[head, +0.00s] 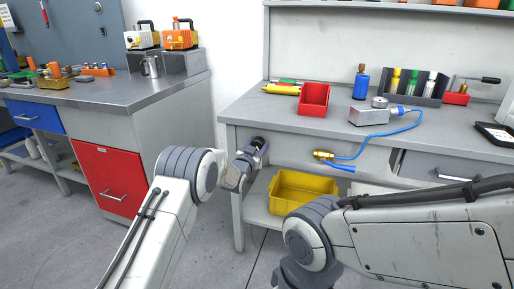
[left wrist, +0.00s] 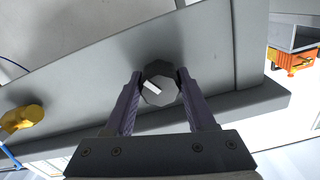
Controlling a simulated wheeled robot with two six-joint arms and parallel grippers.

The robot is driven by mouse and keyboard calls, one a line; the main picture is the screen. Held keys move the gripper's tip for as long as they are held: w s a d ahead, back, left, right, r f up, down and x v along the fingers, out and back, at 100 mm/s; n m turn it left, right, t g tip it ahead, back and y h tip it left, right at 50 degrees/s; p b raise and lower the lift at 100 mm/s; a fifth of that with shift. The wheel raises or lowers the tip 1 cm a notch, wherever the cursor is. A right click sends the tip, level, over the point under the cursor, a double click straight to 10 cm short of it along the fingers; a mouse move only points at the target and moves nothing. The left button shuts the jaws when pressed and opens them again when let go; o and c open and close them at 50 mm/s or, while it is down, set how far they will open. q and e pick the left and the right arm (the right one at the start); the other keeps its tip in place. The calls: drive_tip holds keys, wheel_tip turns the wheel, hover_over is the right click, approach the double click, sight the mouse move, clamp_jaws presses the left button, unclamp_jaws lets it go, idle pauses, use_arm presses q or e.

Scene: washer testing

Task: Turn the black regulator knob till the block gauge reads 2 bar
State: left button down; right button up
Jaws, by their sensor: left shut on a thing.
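The regulator knob (left wrist: 152,98) is a dark grey, many-sided knob with a white pointer mark on its face. It sits on the front of the bench, and in the head view it is mostly hidden by my gripper. My left gripper (left wrist: 158,84) is shut on the knob, one finger on each side; it also shows in the head view (head: 257,147). The metal block (head: 368,117) stands on the bench top with a small round gauge (head: 380,102) on it. The gauge reading is too small to tell. My right arm crosses the lower right; its fingertips are out of view.
A blue hose (head: 385,134) runs from the block to a brass fitting (head: 323,155) at the bench front. A red bin (head: 314,99) stands on the bench. A yellow bin (head: 303,190) sits on the shelf below, near my right arm.

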idle(0.5)
use_arm(q)
drive_tip(key=shift+c, duration=1.1)
unclamp_jaws()
drive_tip(key=shift+s, duration=0.1)
drive_tip(key=p+v, duration=0.1)
drive_tip(key=v, duration=0.9)
drive_tip(key=shift+p, duration=0.3)
drive_tip(key=shift+s+a+r, duration=0.1)
